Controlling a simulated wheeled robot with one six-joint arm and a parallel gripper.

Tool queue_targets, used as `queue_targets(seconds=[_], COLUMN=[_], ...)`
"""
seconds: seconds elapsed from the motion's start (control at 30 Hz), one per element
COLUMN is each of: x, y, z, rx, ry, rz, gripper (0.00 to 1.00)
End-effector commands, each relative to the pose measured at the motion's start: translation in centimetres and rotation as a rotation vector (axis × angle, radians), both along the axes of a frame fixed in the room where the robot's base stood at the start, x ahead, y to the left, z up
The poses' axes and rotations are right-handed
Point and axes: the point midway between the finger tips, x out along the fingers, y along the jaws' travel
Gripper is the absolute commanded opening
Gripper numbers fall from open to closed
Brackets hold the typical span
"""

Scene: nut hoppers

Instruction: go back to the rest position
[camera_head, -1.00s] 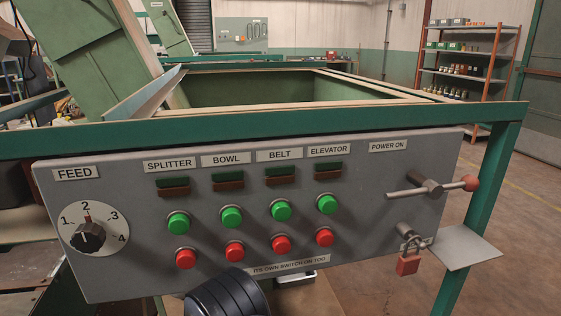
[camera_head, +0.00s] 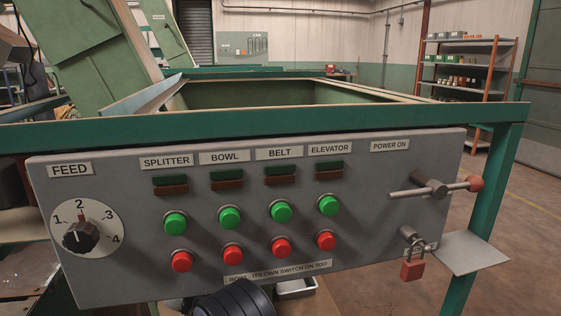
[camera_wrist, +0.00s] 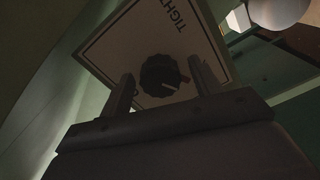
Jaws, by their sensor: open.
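My gripper (camera_wrist: 163,92) shows in the wrist view with its two fingers apart and nothing between them. I cannot tell how far the fingertips are from the knob. In the head view, only a dark rounded part of my arm shows at the bottom; my gripper is out of that view.
A grey control panel (camera_head: 350,230) spans the front, with a feed dial (camera_head: 80,236), green and red buttons, a power lever (camera_head: 435,188) and a red padlock (camera_head: 412,270). A green-framed hopper (camera_head: 290,92) stands behind. Shelves (camera_head: 468,65) stand at the back right; floor is open at right.

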Motion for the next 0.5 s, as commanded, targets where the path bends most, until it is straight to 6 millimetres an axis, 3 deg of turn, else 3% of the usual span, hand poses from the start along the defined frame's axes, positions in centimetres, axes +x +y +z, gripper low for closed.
queue_targets(seconds=[0.5], x=[-0.04], y=[0.06], z=[-0.23], rx=[0.423], ry=[0.102], rz=[0.000], gripper=[0.60])
